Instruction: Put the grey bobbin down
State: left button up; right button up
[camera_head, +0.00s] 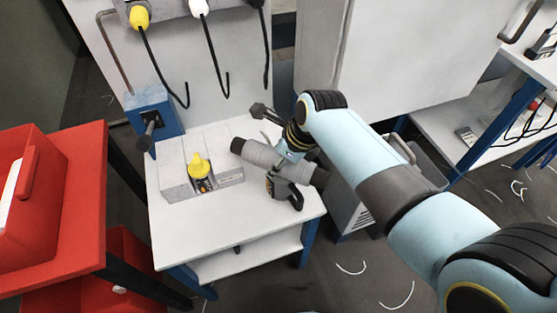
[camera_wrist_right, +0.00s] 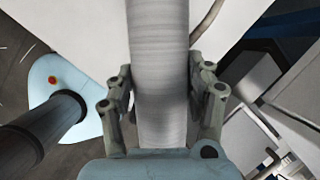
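The grey bobbin (camera_head: 258,153) is a ribbed cylinder with dark ends, lying about level over the white table (camera_head: 237,220). My right gripper (camera_head: 275,158) has its fingers on both sides of the bobbin's middle and is shut on it. In the right wrist view, the bobbin (camera_wrist_right: 160,70) runs between the two grey fingers of the gripper (camera_wrist_right: 163,98). I cannot tell whether its underside touches the table. My left gripper is not in view.
A grey block (camera_head: 180,180) with a yellow-topped switch (camera_head: 199,168) stands left of the bobbin on the table. A blue box (camera_head: 152,112) is behind it. Red bins (camera_head: 40,215) stand at the left. The table's front is clear.

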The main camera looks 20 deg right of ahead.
jog(key=c, duration=0.6)
jog(key=shift+r, duration=0.1)
